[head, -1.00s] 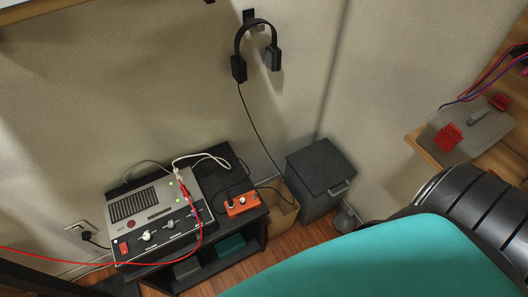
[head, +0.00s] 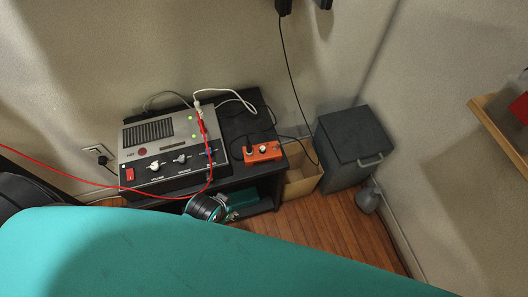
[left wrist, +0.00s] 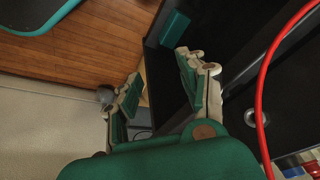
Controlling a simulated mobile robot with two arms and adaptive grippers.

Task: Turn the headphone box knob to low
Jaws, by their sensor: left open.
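The small orange headphone box (head: 262,152) sits on the right part of the black stand's top in the head view. A light knob (head: 263,149) is on its upper face; its setting is too small to read. A black plug stands at the box's left end. My left gripper's fingers (left wrist: 158,76) are open and empty in the left wrist view, near the black stand. In the head view my left wrist shows in front of the stand, below and left of the box; its fingers are mostly hidden there. The right gripper is not in view.
A grey device (head: 160,146) with knobs and a red cable (head: 110,184) stands left of the box. The black stand (head: 240,192) has open shelves. A cardboard box (head: 302,182) and a dark grey bin (head: 350,148) stand to the right. The wooden floor (head: 335,232) is partly clear.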

